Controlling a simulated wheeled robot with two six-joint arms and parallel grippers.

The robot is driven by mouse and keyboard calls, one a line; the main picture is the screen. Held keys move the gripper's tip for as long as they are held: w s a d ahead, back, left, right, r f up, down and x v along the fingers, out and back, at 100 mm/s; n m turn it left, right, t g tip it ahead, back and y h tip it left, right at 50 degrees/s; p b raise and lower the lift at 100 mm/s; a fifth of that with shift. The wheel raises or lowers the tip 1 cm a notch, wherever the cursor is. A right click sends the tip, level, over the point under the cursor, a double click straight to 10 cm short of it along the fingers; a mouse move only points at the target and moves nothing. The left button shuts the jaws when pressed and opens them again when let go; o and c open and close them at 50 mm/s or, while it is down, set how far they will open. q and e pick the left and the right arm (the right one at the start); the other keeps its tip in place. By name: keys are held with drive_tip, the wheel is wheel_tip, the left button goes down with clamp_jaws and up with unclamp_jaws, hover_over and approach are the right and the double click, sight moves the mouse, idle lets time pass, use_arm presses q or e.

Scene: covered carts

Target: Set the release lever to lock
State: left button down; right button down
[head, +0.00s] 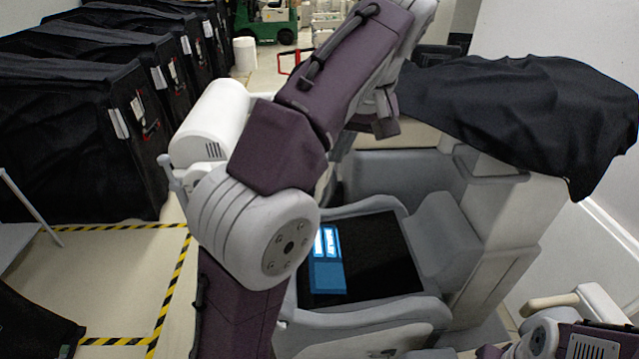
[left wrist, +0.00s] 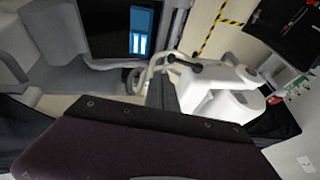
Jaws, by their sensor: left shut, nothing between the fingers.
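I cannot pick out the release lever with certainty. A dark bar with a rounded end (left wrist: 188,64) beside a white housing (left wrist: 228,78) in the left wrist view looks like a lever. Its setting cannot be read. In the head view my left arm crosses the middle and hides what lies behind it. My left gripper (head: 383,124) hangs beyond the forearm, partly hidden, above the far side of the grey machine. The left wrist view shows it shut and empty (left wrist: 162,92), apart from the dark bar. My right gripper is not in view.
A grey machine (head: 455,225) with a black pad and blue panel (head: 327,275) stands centre right. A black cloth (head: 520,105) drapes the right side. Black covered carts (head: 80,125) line the left. Yellow-black tape (head: 172,285) marks open floor; a green forklift (head: 265,22) stands behind.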

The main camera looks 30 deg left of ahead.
use_arm(q)
drive_tip(key=a+f+b, duration=0.1)
drive_tip(key=a+f, duration=0.3)
drive_tip(key=f, duration=0.4)
drive_tip(key=shift+w+a+f, duration=0.15)
drive_tip(key=shift+w+a, duration=0.05)
drive_tip(key=shift+w, duration=0.15)
